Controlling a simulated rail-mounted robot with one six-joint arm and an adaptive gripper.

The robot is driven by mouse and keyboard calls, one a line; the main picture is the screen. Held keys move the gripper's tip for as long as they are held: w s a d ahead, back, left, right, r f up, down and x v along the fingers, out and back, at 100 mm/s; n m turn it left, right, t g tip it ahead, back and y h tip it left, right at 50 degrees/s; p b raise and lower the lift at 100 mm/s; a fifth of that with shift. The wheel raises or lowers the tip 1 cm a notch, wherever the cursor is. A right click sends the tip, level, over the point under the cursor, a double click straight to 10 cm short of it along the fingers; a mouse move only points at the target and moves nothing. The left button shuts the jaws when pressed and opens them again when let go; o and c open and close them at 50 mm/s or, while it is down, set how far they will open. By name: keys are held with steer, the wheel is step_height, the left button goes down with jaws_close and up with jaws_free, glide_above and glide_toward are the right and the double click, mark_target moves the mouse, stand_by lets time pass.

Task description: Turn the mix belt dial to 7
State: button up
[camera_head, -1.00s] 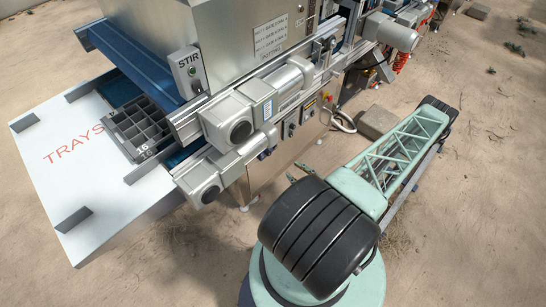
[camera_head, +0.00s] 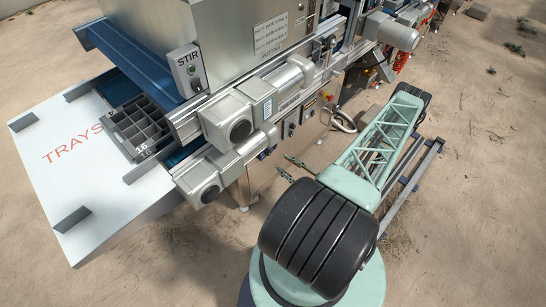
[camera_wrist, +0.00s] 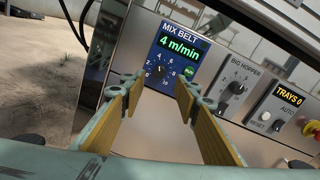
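The mix belt panel (camera_wrist: 173,58) is a blue plate on a metal housing in the wrist view. Its green display (camera_wrist: 179,50) reads 4 m/min. Below it is a small dark dial (camera_wrist: 160,72) with white scale marks around it; its exact pointer position is too small to tell. A lit green button (camera_wrist: 189,71) is to its right. My gripper (camera_wrist: 160,90) is open and empty, its fingers on either side of the dial in the picture and apart from it. In the head view my gripper (camera_head: 291,168) shows as two small green fingers near the machine's side.
Right of the panel are the big hopper knob (camera_wrist: 236,87), a reset button (camera_wrist: 264,115), the trays display (camera_wrist: 290,96) reading 0, and a red button (camera_wrist: 312,141). In the head view, grey motors (camera_head: 235,118) jut out above the control panel. Open sandy ground lies right.

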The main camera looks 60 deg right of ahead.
mark_target(270, 154)
steer(key=shift+w+d+b, duration=0.15)
steer(key=shift+w+d, duration=0.05)
steer(key=shift+w, duration=1.05)
steer(key=shift+w+d+b, duration=0.15)
steer(key=shift+w, duration=1.05)
steer(key=shift+w+d+b, duration=0.15)
steer(key=shift+w+d, duration=0.05)
steer(key=shift+w, duration=1.05)
steer(key=shift+c, duration=0.3)
steer(key=c, duration=0.8)
